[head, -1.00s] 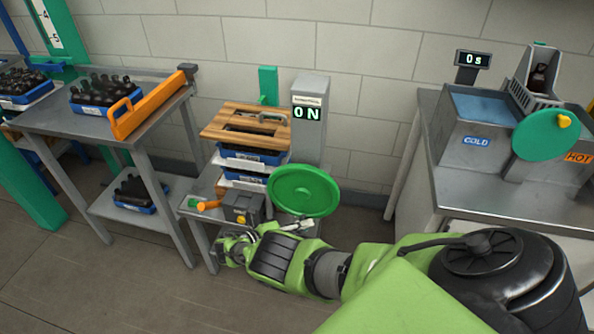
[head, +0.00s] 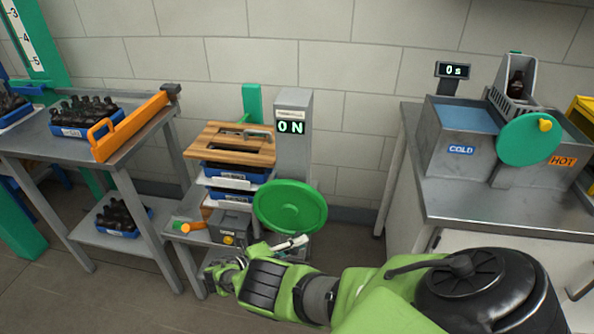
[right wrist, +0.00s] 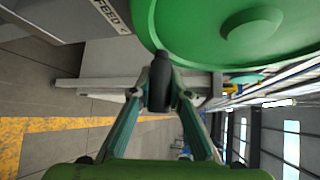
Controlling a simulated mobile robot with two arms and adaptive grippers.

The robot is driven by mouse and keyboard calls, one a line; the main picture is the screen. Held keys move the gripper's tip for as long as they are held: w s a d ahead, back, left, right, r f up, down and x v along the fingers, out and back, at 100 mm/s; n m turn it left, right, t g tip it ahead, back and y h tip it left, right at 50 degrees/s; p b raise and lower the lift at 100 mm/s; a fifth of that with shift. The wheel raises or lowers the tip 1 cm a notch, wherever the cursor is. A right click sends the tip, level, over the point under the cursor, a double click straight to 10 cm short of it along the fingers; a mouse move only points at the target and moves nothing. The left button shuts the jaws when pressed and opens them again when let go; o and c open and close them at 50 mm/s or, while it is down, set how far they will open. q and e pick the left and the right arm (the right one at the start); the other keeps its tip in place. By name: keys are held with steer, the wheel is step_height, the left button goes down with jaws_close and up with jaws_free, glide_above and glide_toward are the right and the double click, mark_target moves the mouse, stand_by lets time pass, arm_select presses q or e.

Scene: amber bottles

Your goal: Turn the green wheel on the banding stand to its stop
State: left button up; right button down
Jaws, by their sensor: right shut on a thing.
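The green wheel (head: 290,207) is a large disc on the front of the banding stand, below its grey post (head: 292,150), whose display reads "ON". The wheel also fills the top right of the right wrist view (right wrist: 240,25). My right gripper (head: 215,274) is low, to the left of and below the wheel in the head view. In the right wrist view its fingers (right wrist: 160,95) are closed on a dark handle (right wrist: 160,72) at the wheel's rim. My left gripper is not in view.
A wooden board (head: 232,143) lies on stacked blue crates beside the post. A metal table (head: 60,145) with bottle crates and an orange bar (head: 130,127) stands left. On the right is a counter (head: 480,207) with cold and hot basins and a green disc (head: 528,141).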

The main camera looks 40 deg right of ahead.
steer(key=shift+w+d+r, duration=0.15)
steer(key=shift+w+r, duration=0.15)
steer(key=shift+r, duration=0.1)
steer(key=c, duration=1.9)
jaws_free()
steer(key=shift+s+f, duration=0.1)
steer(key=shift+a+f, duration=0.1)
steer(key=shift+a, duration=0.1)
